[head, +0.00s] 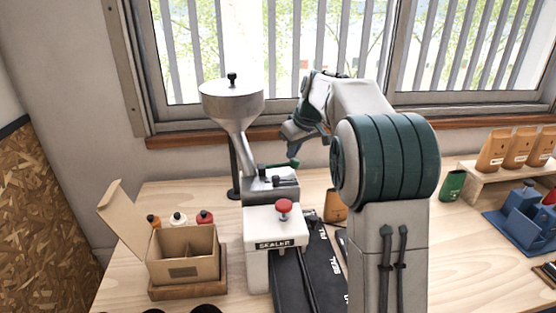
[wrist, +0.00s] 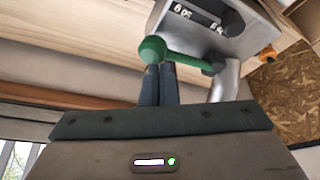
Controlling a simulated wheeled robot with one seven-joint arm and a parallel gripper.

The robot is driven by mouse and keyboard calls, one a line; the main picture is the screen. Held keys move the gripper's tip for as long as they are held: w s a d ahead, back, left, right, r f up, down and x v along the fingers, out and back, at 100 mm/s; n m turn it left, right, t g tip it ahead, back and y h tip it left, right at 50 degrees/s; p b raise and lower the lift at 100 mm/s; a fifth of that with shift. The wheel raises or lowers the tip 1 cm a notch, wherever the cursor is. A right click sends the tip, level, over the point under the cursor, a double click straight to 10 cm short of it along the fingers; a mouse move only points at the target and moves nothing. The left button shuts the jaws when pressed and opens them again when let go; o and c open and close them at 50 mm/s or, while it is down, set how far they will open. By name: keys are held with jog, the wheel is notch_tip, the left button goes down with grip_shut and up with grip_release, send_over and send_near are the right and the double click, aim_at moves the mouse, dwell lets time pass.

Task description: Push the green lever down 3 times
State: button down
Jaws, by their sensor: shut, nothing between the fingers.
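The green lever (head: 285,165) is on the grey machine under the metal hopper (head: 232,100). In the wrist view the lever (wrist: 180,58) shows a round green knob at its left end, and its arm runs right to a pivot beside the number readouts (wrist: 197,17). My gripper (head: 293,158) is shut and empty, just above the lever's knob end. In the wrist view its closed fingertips (wrist: 158,66) overlap the lower edge of the knob. I cannot tell whether they touch it.
The white sealer (head: 258,225) with a red knob (head: 284,208) stands in front of the machine, beside a dark belt (head: 318,270). An open cardboard box (head: 185,268) stands at left. Brown bags (head: 493,150) stand on a right shelf. The window is behind.

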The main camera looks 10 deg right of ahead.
jog(key=shift+f, duration=0.25)
jog(key=shift+r, duration=0.15)
jog(key=shift+r+p, duration=2.5)
jog(key=shift+r, duration=0.5)
